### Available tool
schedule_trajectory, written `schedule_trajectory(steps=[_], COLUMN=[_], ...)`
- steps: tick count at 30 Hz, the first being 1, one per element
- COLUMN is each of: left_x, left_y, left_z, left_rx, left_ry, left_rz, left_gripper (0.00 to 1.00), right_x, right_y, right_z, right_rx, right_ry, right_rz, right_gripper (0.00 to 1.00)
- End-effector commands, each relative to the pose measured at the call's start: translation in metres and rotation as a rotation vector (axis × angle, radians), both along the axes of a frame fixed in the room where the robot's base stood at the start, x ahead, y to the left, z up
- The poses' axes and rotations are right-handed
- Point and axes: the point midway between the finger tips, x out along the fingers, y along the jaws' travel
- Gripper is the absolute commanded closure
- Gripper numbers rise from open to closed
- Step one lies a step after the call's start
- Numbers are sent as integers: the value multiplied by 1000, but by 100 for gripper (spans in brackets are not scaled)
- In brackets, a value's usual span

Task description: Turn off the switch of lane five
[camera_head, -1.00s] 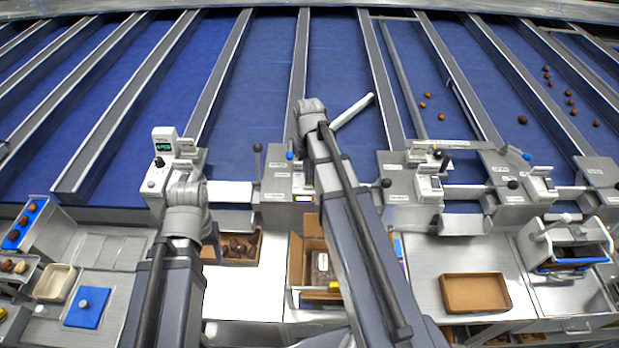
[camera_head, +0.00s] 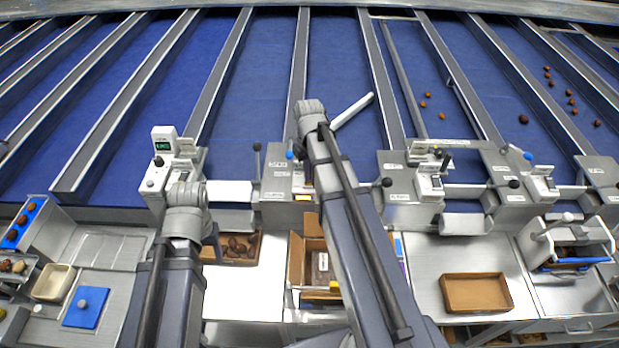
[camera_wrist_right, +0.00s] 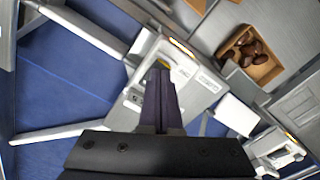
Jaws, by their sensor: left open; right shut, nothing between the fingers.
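A grey lane control box (camera_head: 278,181) stands at the foot of a blue lane in the middle of the head view. It has a black-knobbed lever and a blue knob, and my right arm covers part of it. In the right wrist view the same kind of box (camera_wrist_right: 205,85) lies under my right gripper (camera_wrist_right: 160,68). Its dark fingers are shut with nothing between them, with the tips over the box face. The switch beneath the tips is hidden, and contact cannot be told. My left gripper (camera_head: 187,192) is by the left box with a green display (camera_head: 163,146); its fingers are mostly hidden.
More control boxes (camera_head: 412,180) with levers stand to the right. Below are an open carton (camera_head: 296,262), a brown tray (camera_head: 475,293) and a box of dates (camera_head: 232,246). A few dates lie on the right lanes. Lane numbers are too small to read.

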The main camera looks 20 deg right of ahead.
Motion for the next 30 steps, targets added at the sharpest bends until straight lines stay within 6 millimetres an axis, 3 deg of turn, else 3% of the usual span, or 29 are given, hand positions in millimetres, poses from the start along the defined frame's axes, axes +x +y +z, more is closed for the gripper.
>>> schedule_trajectory(steps=[30], left_x=[0], left_y=[0], left_z=[-8], left_rx=[0], left_ry=[-1], left_rz=[2], left_gripper=[41], right_x=[0], right_y=[0], right_z=[-8], right_rx=[0], right_ry=[0], right_rz=[0], right_gripper=[100])
